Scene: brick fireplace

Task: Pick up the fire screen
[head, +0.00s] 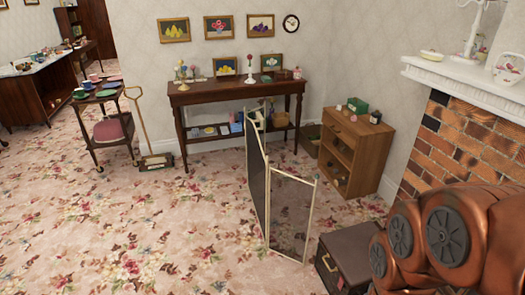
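The fire screen (256,181) is a folding screen with dark mesh panels in thin pale-gold frames. It stands upright on the floral carpet, in the middle of the head view, to the right of centre. One panel is seen nearly edge-on, and a lower panel (291,214) faces me more. Nothing is seen holding it. My copper-coloured arm fills the lower right corner, to the right of the screen and apart from it in the picture. My gripper is outside the view.
A dark suitcase-like box (348,257) stands just right of the screen. A wooden shelf unit (356,158) and the brick fireplace (455,145) are at right. A long side table (235,97) stands behind; a trolley (104,124) is at left. The carpet (150,235) at front left is clear.

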